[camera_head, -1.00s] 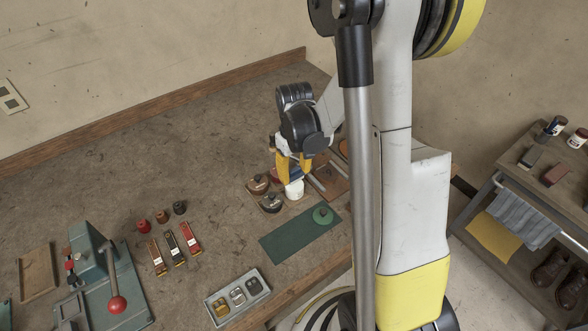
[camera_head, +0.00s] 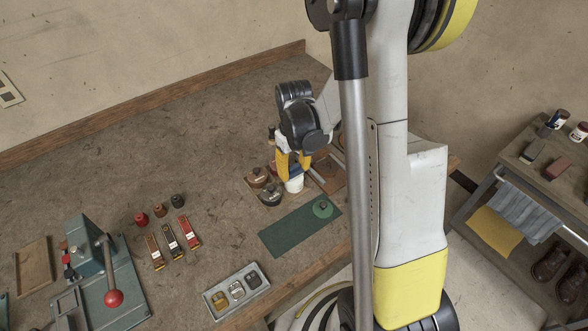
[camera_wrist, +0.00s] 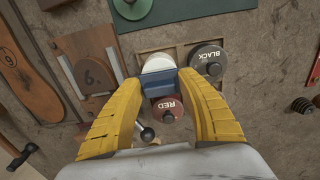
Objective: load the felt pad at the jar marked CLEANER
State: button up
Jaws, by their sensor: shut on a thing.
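My gripper (camera_wrist: 160,84) is shut on a blue block (camera_wrist: 158,86), seen between the yellow fingertips in the wrist view; I take it as the felt pad's holder. The felt face is hidden. The white jar (camera_wrist: 158,62) lies just beyond the block and is partly covered by it. No CLEANER mark can be read on it. In the head view my gripper (camera_head: 294,164) points down at the white jar (camera_head: 294,185). Whether the pad touches the jar, I cannot tell.
The green mat (camera_head: 290,232) lies in front. A metal tray (camera_head: 216,303) and the stitcher (camera_head: 92,260) stand to the left.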

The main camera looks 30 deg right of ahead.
aim_at(294, 166)
jog(key=shift+f+b, duration=0.55)
jog(key=shift+b, duration=0.05)
dwell(1.1)
dwell(0.4)
jog(key=shift+r+p, duration=2.4)
jog(key=shift+r, duration=1.2)
jog(key=shift+f, duration=0.1)
